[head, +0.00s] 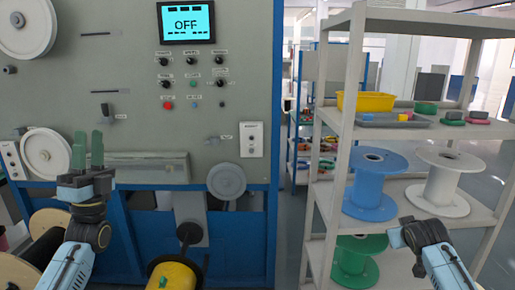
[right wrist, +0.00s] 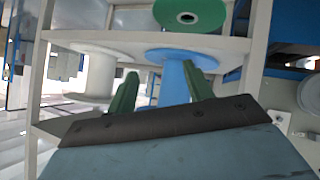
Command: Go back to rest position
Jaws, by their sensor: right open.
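My left gripper (head: 88,150) points up in front of the machine at the left of the head view. Its two green fingers stand apart with nothing between them. My right arm shows at the lower right of the head view, in front of the shelf; its fingers cannot be made out there. In the right wrist view my right gripper (right wrist: 160,88) has its two green fingers spread wide and empty. A blue spool (right wrist: 172,82) shows behind them, with no visible contact.
The machine panel (head: 130,85) has a screen (head: 186,22) reading OFF. The shelf (head: 345,130) holds a yellow bin (head: 365,102), a blue spool (head: 372,185), a white spool (head: 440,183) and a green spool (head: 355,262). A yellow spool (head: 172,275) sits low by the machine.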

